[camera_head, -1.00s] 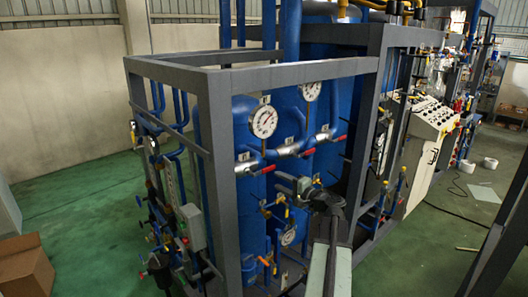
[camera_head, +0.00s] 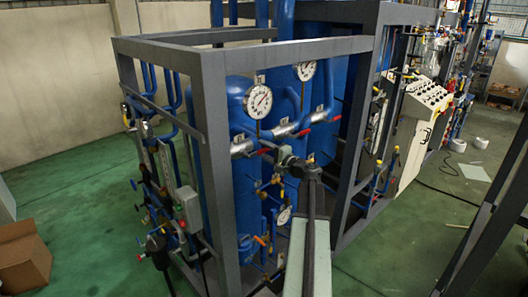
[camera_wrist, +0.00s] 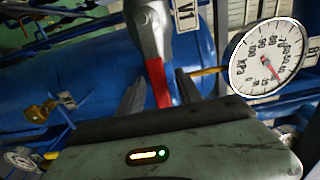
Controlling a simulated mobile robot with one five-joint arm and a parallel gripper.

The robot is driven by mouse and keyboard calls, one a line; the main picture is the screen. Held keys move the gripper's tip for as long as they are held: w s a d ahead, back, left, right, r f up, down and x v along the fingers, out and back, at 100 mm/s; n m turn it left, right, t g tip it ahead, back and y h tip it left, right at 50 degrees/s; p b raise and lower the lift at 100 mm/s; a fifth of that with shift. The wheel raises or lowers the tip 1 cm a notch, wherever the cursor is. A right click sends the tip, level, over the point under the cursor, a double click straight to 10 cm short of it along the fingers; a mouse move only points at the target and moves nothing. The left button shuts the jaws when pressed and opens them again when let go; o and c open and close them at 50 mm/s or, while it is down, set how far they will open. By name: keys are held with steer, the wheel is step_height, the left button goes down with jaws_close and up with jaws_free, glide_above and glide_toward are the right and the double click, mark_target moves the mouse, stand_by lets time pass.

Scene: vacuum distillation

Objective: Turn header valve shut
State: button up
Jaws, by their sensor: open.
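A grey header valve handle (camera_wrist: 148,28) with a red tip (camera_wrist: 158,86) hangs down in the wrist view, next to a "V1" label (camera_wrist: 185,14). My gripper (camera_wrist: 160,76) is open, with one finger on each side of the red tip. Clear gaps show between the tip and both fingers. In the head view my gripper (camera_head: 286,156) is at the header, close to the leftmost red handle (camera_head: 262,152). Two more red handles, a middle one (camera_head: 303,133) and a right one (camera_head: 336,118), sit along the silver header pipes.
A round pressure gauge (camera_wrist: 268,58) is close to the right of my gripper; gauges also show in the head view (camera_head: 257,101). Blue tanks (camera_head: 242,190) stand behind the header. A grey steel frame (camera_head: 217,170) encloses the rig.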

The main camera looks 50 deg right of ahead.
jaws_close()
stand_by(1.3)
